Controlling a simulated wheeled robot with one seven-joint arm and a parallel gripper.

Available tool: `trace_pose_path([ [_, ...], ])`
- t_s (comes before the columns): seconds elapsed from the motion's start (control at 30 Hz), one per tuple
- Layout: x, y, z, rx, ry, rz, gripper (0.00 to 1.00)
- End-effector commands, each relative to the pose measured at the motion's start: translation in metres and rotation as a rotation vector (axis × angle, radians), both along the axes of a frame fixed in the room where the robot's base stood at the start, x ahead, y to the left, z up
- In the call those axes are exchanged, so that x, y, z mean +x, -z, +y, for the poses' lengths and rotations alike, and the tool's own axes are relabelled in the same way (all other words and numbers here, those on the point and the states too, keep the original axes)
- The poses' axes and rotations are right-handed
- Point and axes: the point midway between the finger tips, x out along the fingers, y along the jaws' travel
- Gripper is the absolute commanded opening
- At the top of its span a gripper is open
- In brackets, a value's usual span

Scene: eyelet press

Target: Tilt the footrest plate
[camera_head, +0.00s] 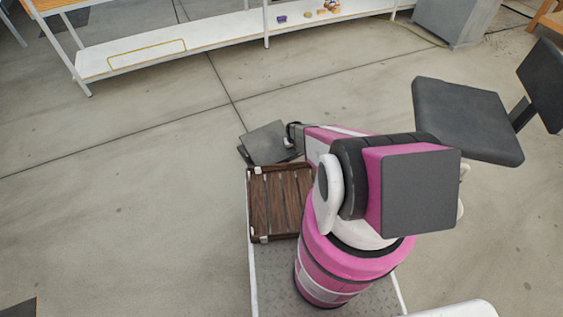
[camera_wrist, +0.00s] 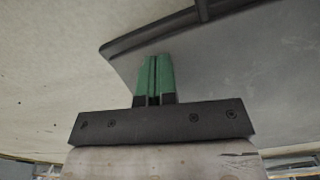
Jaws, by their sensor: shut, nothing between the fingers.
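The footrest plate (camera_head: 264,143) is a flat grey panel on the floor, just beyond the wooden slatted crate in the head view. A darker part shows under its near left edge; its exact tilt is hard to judge. In the wrist view, a large grey surface with a dark rim (camera_wrist: 225,60), apparently the plate, fills the upper right. My gripper (camera_wrist: 155,62) has green fingers, which are together and empty. In the head view my arm reaches to the plate's right side, and the fingertips are hidden.
The brown slatted crate (camera_head: 279,204) sits near the plate, on my base. A dark-grey seat (camera_head: 466,116) stands to the right. A white shelf (camera_head: 190,48) with small items runs along the back, with a grey cabinet (camera_head: 456,22) beside it. The floor at left is clear.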

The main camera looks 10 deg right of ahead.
Motion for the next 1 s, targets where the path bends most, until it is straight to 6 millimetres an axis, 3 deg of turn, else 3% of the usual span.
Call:
trace_pose_path([
  [0.37, 0.000, -0.001, 0.000, 0.000, 0.000, 0.000, 0.00],
  [1.0, -0.001, -0.043, 0.000, 0.000, 0.000, 0.000, 0.00],
])
